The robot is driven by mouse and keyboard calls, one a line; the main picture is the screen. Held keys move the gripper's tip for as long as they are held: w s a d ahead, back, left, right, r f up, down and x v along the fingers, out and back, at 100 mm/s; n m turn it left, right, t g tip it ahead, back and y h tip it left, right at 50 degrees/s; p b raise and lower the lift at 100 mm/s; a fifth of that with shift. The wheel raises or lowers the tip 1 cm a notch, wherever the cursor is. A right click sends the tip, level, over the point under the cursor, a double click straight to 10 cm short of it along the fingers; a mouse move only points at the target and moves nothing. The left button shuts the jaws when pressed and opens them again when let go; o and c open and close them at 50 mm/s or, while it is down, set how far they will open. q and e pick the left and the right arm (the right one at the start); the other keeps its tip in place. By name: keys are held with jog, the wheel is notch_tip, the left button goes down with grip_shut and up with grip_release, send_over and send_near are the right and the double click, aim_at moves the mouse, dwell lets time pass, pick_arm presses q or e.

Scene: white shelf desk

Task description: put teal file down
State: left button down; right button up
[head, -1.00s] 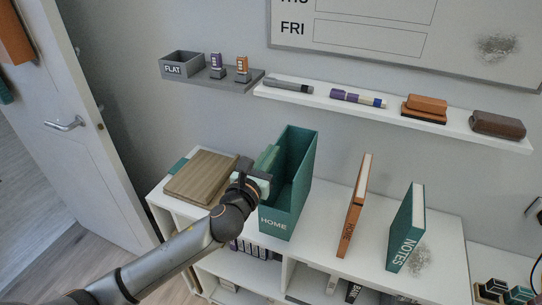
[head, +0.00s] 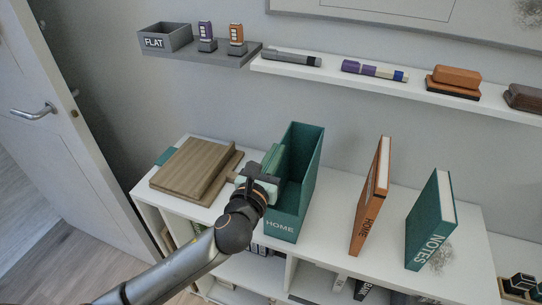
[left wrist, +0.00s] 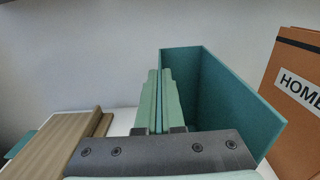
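The teal file (head: 284,225), an open-topped box labelled HOME, stands upright on the white shelf desk between a wooden board and an orange book. In the left wrist view the teal file (left wrist: 225,95) shows its inner right wall and open top. My left gripper (head: 272,160) is at the file's left wall, near the top. Its pale green fingers (left wrist: 158,100) are close together, one on each side of that wall, and look shut on it. The file's base looks at desk level; I cannot tell if it touches. My right gripper is not in view.
The wooden board (head: 190,168) lies left of the file. An orange HOME book (head: 368,205) and a teal NOTES book (head: 428,222) stand to the right. A wall shelf (head: 350,78) with markers and erasers runs above. Bare desk top (head: 330,205) lies between file and orange book.

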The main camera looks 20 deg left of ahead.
pick_arm(q)
jog(key=shift+s+d+r, duration=0.15)
jog(key=c, duration=1.5)
grip_release()
jog(key=shift+f, duration=0.25)
jog(key=o, duration=0.5)
jog(key=shift+c, duration=0.2)
jog(key=shift+r, duration=0.15)
jog(key=s, duration=1.2)
jog(key=shift+a+b, duration=0.25)
jog(key=shift+b, duration=0.05)
